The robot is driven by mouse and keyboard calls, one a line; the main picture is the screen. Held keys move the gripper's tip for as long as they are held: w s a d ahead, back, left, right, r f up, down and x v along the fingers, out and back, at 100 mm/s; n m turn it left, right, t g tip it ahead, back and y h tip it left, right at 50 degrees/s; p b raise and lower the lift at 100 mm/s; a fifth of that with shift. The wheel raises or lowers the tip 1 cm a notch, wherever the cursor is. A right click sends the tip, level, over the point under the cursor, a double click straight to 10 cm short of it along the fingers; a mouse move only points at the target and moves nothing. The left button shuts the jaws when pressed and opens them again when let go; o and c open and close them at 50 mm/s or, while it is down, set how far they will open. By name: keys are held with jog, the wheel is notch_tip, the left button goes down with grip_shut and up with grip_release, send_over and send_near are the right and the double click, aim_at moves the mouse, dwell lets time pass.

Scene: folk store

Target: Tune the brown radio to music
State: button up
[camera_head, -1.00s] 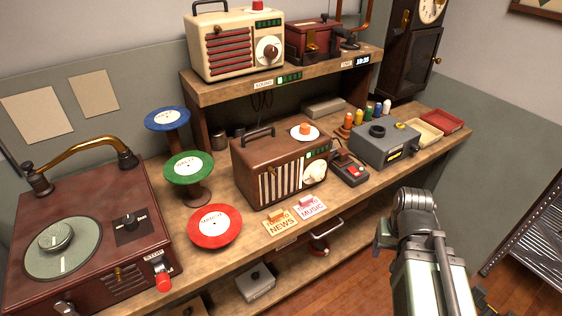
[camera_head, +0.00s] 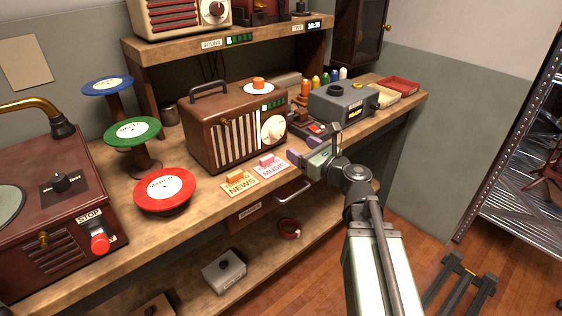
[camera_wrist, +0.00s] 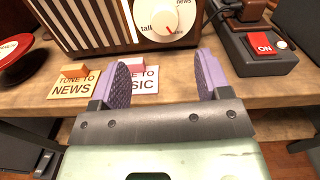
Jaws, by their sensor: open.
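The brown radio (camera_head: 207,126) stands on the bench with a striped grille, a carry handle, green lights and an orange knob (camera_head: 258,83) on top. Its cream dial (camera_head: 273,130) is on the right front; in the wrist view the dial (camera_wrist: 158,17) shows "talk" at the left, "news" at the upper right and a red pointer. Cards reading "TUNE TO NEWS" (camera_head: 240,186) and "MUSIC" (camera_head: 272,169) lie in front of it. My gripper (camera_head: 302,160) is open and empty at the bench's front edge, right of the music card. In the wrist view its purple fingers (camera_wrist: 162,78) point toward the radio, apart from the dial.
A device with a red ON switch (camera_wrist: 265,44) stands right of the radio. A grey box (camera_head: 343,104) is farther right. Red, green and blue record stands (camera_head: 164,190) are at left, beside a turntable cabinet with a red stop button (camera_head: 99,242). A drawer handle (camera_head: 293,193) sticks out below the bench.

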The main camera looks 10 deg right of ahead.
aim_at(280, 134)
jog(key=shift+m, duration=0.4)
jog(key=shift+d+x, duration=0.15)
jog(key=shift+x, duration=2.25)
jog(key=shift+d+x, duration=0.15)
jog(key=shift+x, duration=2.2)
jog(key=shift+w, duration=0.2)
jog(key=shift+c, duration=0.4)
jog(key=c, duration=0.6)
